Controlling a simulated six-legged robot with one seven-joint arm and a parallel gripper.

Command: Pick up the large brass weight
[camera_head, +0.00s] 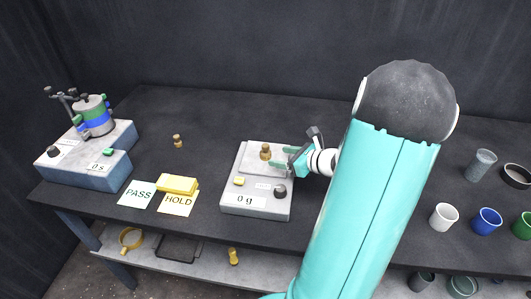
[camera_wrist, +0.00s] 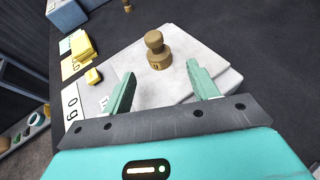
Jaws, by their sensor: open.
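The large brass weight (camera_head: 265,152) stands upright on the pan of the white scale (camera_head: 240,203), whose display reads 0 g. In the wrist view the weight (camera_wrist: 157,50) has a round knob on top and sits beyond my gripper's fingertips. My gripper (camera_head: 287,160) is beside the weight, to its right in the head view. In the wrist view my gripper (camera_wrist: 162,78) has its two green fingers wide apart with nothing between them. A smaller brass weight (camera_head: 178,141) stands on the dark table to the left.
A vibrating screen machine (camera_head: 95,150) is at the table's left. PASS (camera_head: 137,194) and HOLD (camera_head: 179,203) cards and a yellow block (camera_head: 177,184) lie left of the scale. White (camera_head: 443,217) and blue (camera_head: 487,221) cups stand at right. The table behind the scale is clear.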

